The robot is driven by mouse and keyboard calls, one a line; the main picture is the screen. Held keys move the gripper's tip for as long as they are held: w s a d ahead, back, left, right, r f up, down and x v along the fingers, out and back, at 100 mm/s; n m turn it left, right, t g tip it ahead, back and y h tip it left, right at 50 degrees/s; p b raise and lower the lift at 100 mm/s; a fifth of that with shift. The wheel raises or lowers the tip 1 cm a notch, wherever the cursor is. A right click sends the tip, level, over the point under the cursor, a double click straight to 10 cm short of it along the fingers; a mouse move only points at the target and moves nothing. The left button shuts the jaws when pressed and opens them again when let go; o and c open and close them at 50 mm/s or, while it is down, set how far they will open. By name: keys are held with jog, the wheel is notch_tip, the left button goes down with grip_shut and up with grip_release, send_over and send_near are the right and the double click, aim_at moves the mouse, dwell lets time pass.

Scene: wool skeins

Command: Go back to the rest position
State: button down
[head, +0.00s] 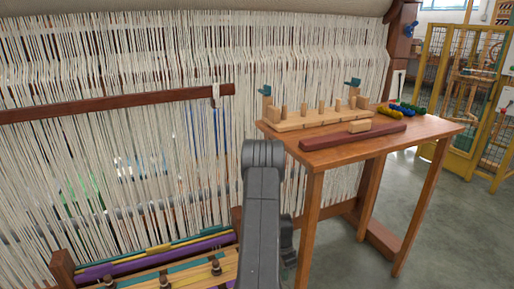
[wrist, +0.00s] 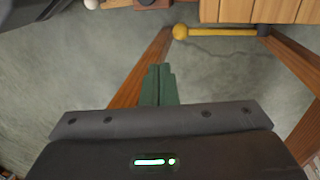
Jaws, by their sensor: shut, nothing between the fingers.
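My gripper (wrist: 158,84) shows in the wrist view as two dark green fingers pressed together, with nothing between them. Grey floor lies beyond the fingertips. In the head view my dark grey arm stands upright in the middle, in front of the loom threads and left of the table; the gripper itself cannot be made out there.
A wooden table (head: 420,132) stands right of my arm, bearing a pegged wooden rack (head: 315,118), a dark red bar (head: 352,137) and several coloured wool skeins (head: 403,110). A large threaded loom (head: 110,150) fills the left. Floor is clear at lower right.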

notch_tip(320, 180, down, 14)
jog(key=b, duration=0.5)
dwell(0.3)
